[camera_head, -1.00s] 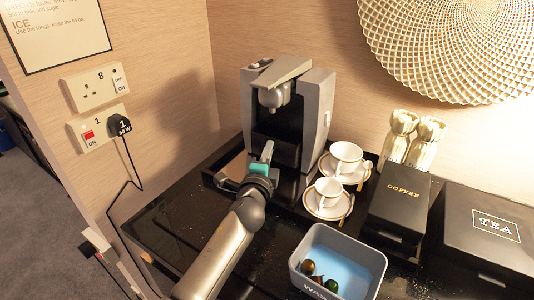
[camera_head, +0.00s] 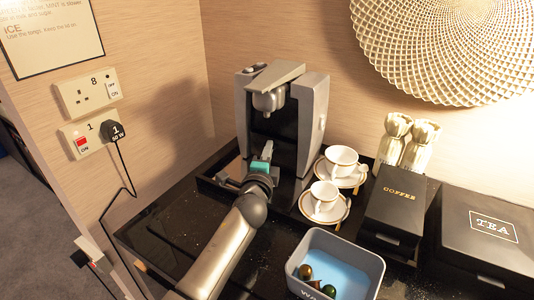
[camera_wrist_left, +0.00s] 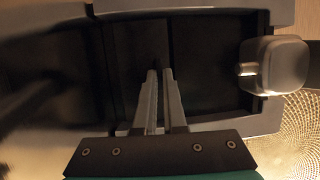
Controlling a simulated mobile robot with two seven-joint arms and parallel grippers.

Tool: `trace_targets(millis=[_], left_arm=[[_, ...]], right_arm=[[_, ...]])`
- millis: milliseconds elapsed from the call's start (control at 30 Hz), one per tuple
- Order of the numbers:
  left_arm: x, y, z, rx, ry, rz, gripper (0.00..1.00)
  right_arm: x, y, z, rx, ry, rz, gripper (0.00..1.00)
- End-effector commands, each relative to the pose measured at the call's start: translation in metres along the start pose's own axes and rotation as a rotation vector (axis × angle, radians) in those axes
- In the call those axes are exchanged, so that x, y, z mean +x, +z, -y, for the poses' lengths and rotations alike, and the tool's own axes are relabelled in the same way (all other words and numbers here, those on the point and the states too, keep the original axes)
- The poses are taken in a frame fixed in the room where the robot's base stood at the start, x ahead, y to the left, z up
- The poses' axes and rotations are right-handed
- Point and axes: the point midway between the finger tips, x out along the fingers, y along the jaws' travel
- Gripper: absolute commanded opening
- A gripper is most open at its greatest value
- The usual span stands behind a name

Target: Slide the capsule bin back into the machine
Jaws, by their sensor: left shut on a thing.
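The coffee machine (camera_head: 315,108) stands upright on a black tray against the wall, a grey body with a dark front opening below its spout. My left gripper (camera_head: 265,155) is at the lower front of this opening, shut on the dark capsule bin (camera_head: 284,149). The bin is hard to tell from the dark opening, so how deep it sits is unclear. In the left wrist view, the gripper's two fingers (camera_wrist_left: 160,98) are close together on a thin dark part of the bin, between the machine's grey side walls. My right gripper is not in view.
Two white cups on saucers (camera_head: 324,198) stand close right of the machine. A coffee box (camera_head: 398,200), gold-wrapped items and a tea box (camera_head: 485,230) are farther right. A grey bin with several capsules (camera_head: 340,262) is in front. A plug cord hangs at left.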

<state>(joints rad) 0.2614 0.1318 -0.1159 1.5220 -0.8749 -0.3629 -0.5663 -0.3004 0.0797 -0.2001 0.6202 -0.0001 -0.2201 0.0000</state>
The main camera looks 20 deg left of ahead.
Motion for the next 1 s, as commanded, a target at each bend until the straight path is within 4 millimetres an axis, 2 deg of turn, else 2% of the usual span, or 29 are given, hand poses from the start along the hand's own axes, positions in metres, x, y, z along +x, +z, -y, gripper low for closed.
trace_targets(millis=[733, 767, 1000], left_arm=[[0.018, -0.006, 0.0, -0.001, -0.001, 0.0, 0.0], [0.017, -0.006, 0.0, -0.001, 0.0, 0.0, 0.11], [0.017, -0.006, 0.0, -0.001, 0.0, 0.0, 0.38]], right_arm=[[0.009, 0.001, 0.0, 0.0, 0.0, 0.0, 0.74], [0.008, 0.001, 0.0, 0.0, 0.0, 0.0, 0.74], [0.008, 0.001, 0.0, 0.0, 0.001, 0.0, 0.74]])
